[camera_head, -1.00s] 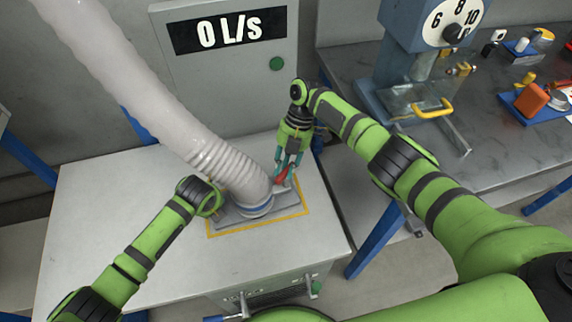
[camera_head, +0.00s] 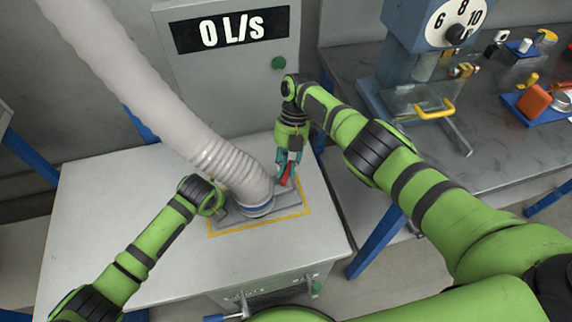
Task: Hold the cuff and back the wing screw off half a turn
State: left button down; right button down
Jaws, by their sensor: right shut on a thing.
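The cuff (camera_head: 255,206), a ring with a blue band at the hose's lower end, sits on a grey plate (camera_head: 285,206) on the cabinet top. The red wing screw (camera_head: 287,173) is at the cuff's right side. My right gripper (camera_head: 288,171) points down and is shut on the wing screw, its fingers on either side of the red part. My left arm reaches the hose and cuff from the left. My left gripper's fingers are hidden behind its own wrist and the hose, so its jaws do not show.
The pale ribbed hose (camera_head: 135,85) rises to the upper left. A yellow outline (camera_head: 262,225) frames the plate. A panel behind reads 0 L/s (camera_head: 232,31). At right, a dark bench (camera_head: 510,150) carries a blue press with a dial (camera_head: 457,22) and small parts.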

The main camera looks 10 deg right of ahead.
jog(key=c, duration=1)
grip_release()
jog(key=v, duration=1.2)
jog(key=shift+s, duration=0.15)
pick_arm(q)
jog(key=c, duration=0.6)
grip_release()
jog(key=shift+c, duration=0.2)
